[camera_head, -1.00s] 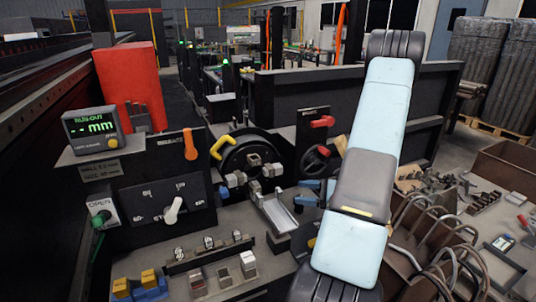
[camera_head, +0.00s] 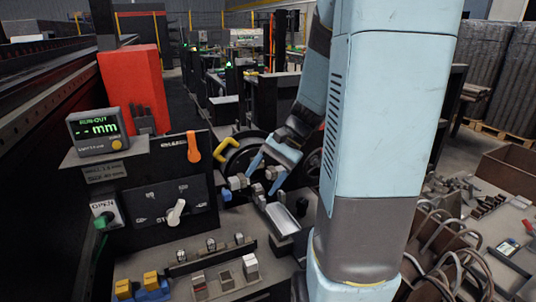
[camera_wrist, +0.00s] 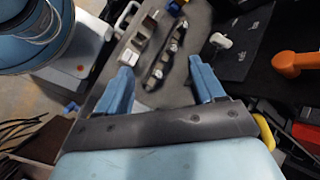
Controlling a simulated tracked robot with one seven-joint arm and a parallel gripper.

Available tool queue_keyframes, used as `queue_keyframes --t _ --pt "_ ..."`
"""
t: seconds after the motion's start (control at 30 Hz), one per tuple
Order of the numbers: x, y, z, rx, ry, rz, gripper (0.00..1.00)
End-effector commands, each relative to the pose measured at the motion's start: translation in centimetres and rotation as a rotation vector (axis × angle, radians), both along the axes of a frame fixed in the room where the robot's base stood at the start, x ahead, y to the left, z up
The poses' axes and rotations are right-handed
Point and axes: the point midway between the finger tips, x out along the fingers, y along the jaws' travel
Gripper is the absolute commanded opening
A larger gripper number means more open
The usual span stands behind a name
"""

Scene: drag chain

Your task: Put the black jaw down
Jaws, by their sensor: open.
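My gripper (camera_head: 266,172) is by the dark round chuck (camera_head: 232,157), in front of its grey jaws (camera_head: 257,190). In the wrist view my gripper (camera_wrist: 160,70) has its two blue fingers wide apart, with nothing held between them. I cannot single out a black jaw for sure. A dark block or slot (camera_head: 226,279) shows in the jaw rack on the bench, between a red-marked block (camera_head: 199,284) and a pale block (camera_head: 250,267). My arm hides the bench to the right of the chuck.
A blue holder with yellow blocks (camera_head: 151,280) stands at the front left. The panel has an orange lever (camera_head: 193,146) and a white knob (camera_head: 176,212).

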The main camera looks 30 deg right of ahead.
Motion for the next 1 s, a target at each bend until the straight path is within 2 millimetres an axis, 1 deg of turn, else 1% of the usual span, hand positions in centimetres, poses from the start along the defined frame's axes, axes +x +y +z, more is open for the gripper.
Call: queue_keyframes --t 0.03,0.1,0.4,0.8,1.0 --pt "-0.6 0.7 0.8 -0.047 -0.029 0.044 0.68" --pt "-1.4 1.4 1.7 -0.113 -0.066 0.100 0.68" --pt "-4.9 3.3 5.4 -0.388 -0.252 0.320 0.68" --pt "-8.9 4.3 10.5 -0.720 -0.563 0.546 0.68" --pt "-10.0 4.4 12.1 -0.813 -0.668 0.598 0.68"
